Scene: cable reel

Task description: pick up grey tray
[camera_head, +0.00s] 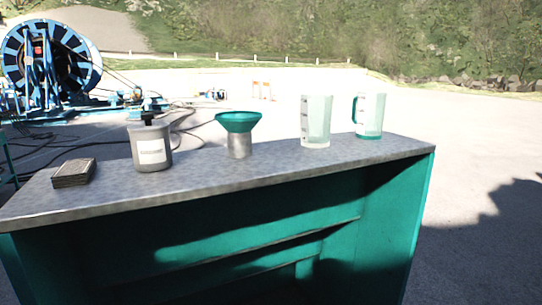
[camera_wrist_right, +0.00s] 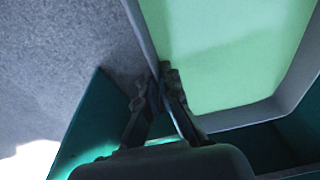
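In the right wrist view, a large tray-like container with a grey rim (camera_wrist_right: 239,116) and a pale green inside fills the upper right. I take it to be the grey tray. My right gripper (camera_wrist_right: 158,78) is at its near left edge. The dark fingers come together at their tips with the thin wall between them, so the gripper looks shut on it. The tray's far part is cut off by the frame. The head view shows no such tray and neither gripper. My left gripper is not in view.
The bench (camera_head: 310,168) has a grey top and dark teal shelves. On it stand a dark flat stack (camera_head: 74,173), a grey canister (camera_head: 151,151), a teal funnel (camera_head: 238,122) on a metal can, a clear beaker (camera_head: 316,122) and a teal-handled jug (camera_head: 370,116). A blue reel (camera_head: 50,62) stands behind.

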